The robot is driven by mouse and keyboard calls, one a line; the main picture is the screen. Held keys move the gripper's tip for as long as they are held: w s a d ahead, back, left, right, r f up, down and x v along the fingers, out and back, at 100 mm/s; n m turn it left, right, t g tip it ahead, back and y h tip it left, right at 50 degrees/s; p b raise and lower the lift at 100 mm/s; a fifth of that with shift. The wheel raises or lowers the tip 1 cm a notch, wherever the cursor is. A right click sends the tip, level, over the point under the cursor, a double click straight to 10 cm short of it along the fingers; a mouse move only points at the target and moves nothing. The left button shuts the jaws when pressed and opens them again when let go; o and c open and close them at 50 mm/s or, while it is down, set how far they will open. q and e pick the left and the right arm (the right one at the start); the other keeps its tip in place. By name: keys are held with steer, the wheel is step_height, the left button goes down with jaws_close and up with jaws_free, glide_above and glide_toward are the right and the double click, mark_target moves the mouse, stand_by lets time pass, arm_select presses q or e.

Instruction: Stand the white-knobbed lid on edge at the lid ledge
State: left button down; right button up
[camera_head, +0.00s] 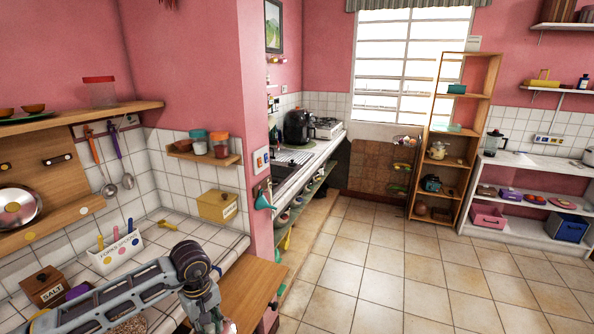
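A round silver lid-like disc (17,207) leans or hangs at the wooden wall board on the far left. Its left part is cut by the picture edge, and I cannot make out whether it has a white knob. I cannot surely tell a lid ledge; the wooden board (62,205) behind the disc bears coloured dots and small dark pegs. My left arm comes in from the lower left over the counter. My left gripper (212,322) points down at the bottom edge, right of and below the disc and well apart from it. Its fingers are too cut off to read. My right gripper is out of view.
The tiled counter holds a white utensil box (115,251), a salt box (45,287) and a yellow box (217,206). A ladle and other utensils hang above. A pink wall corner (258,170) juts out right of the counter. The tiled floor (400,260) is clear toward the open shelf (467,130).

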mark_target(216, 331)
arm_select(q)
steer(key=m, duration=0.1)
steer(key=f+m, duration=0.1)
steer(key=m, duration=0.1)
steer(key=d+m, duration=0.1)
steer(key=m, duration=0.1)
steer(key=shift+w+f, duration=0.15)
steer(key=shift+f, duration=0.25)
steer(key=shift+w+d+f+m, duration=0.15)
steer(key=shift+f+m, duration=0.3)
steer(key=shift+m, duration=0.65)
steer(key=shift+s+d+f+m, duration=0.1)
steer(key=shift+f+m, duration=0.3)
steer(key=shift+m, duration=0.7)
